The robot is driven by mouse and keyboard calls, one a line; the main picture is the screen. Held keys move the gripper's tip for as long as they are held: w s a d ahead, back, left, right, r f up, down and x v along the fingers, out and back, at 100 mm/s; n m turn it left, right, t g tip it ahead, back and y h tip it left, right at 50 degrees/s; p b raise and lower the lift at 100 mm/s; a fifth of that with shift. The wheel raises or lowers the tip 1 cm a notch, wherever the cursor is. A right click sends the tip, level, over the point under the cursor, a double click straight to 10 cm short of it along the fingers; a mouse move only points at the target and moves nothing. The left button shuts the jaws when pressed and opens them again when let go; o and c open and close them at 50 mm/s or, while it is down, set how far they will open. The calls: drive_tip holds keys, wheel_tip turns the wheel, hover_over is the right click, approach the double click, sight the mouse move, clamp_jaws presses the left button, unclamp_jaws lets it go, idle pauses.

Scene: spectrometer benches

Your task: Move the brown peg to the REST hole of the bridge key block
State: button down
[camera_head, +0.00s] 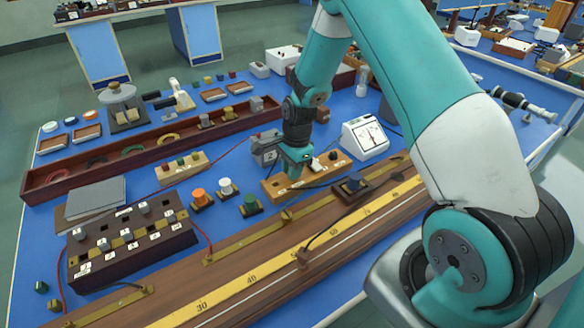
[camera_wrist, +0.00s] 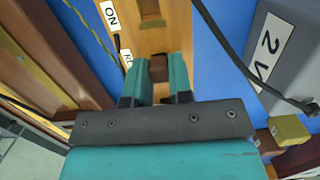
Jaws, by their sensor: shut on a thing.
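The bridge key block (camera_head: 272,189) is a long, light wooden block in the middle of the blue bench. My gripper (camera_head: 295,168) points down over its left part. In the wrist view my gripper (camera_wrist: 162,72) is shut on the brown peg (camera_wrist: 159,69), which shows between the two teal fingers. The block (camera_wrist: 178,28) runs under the fingers there. Its ON label (camera_wrist: 110,17) is clear, and a second label (camera_wrist: 126,58), starting with R, is partly hidden beside the fingers. The peg's lower end is hidden, so I cannot tell whether it sits in a hole.
A white dial meter (camera_head: 365,138) stands right of the block, and a grey box (camera_head: 265,147) behind it. A long scale board (camera_head: 260,284) lies in front. A grey 2 V unit (camera_wrist: 272,45) and black cable are close by.

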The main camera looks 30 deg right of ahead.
drive_tip(key=c, duration=0.9)
unclamp_jaws()
drive_tip(key=shift+c, duration=0.2)
wheel_tip(320, 180, up, 17)
drive_tip(key=d+b, duration=0.1)
drive_tip(key=d, duration=0.1)
drive_tip(key=shift+r, duration=0.15)
drive_tip(key=shift+d, duration=0.1)
drive_tip(key=s+a+r+n+y, duration=0.1)
drive_tip(key=s+a+r+n, duration=0.6)
drive_tip(key=s+a+n, duration=0.6)
drive_tip(key=s+a+r+n+y, duration=0.1)
drive_tip(key=s+a+r+n, duration=0.1)
drive_tip(key=s+a+n, duration=0.5)
drive_tip(key=s+n, duration=0.5)
drive_tip(key=s, duration=0.1)
drive_tip(key=shift+s+a+y, duration=0.15)
drive_tip(key=shift+s+y, duration=0.1)
drive_tip(key=shift+y, duration=0.15)
